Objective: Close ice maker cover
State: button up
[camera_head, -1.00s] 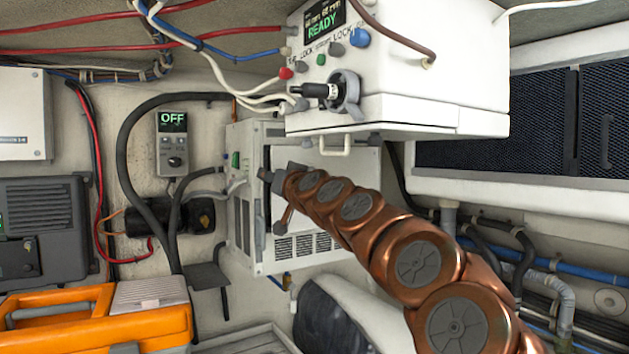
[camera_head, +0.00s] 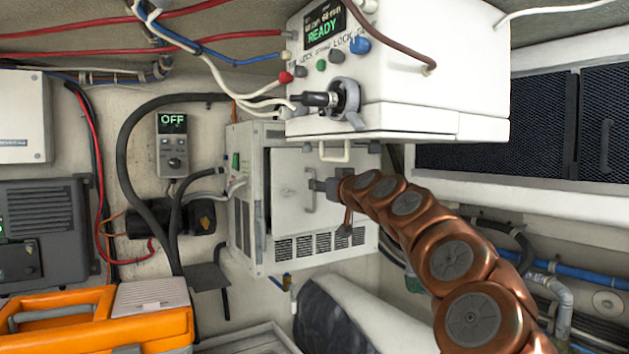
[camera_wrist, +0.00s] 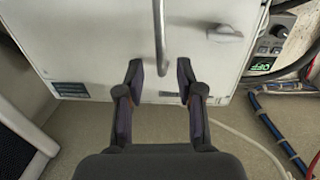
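The ice maker (camera_head: 248,190) is the white box with vents below a larger white unit. Its pale front cover (camera_head: 290,215) stands upright with a dark strip along its left edge; I cannot tell whether it is fully flush. The cover carries a grey vertical handle (camera_head: 310,190). My gripper (camera_head: 322,186) is just right of this handle, in front of the cover. The handle (camera_wrist: 160,35) shows beyond the fingertips, on the white cover (camera_wrist: 90,40). Contact is not clear.
The white unit (camera_head: 400,115) with a READY display hangs close above, its small handle (camera_head: 334,152) low over the cover. Hoses and a control box reading OFF (camera_head: 172,145) are on the left wall. An orange toolbox (camera_head: 110,325) sits at lower left.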

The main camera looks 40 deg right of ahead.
aim_at(314, 210)
jog(key=shift+p+x, duration=0.75)
jog(key=shift+x, duration=1.75)
grip_shut()
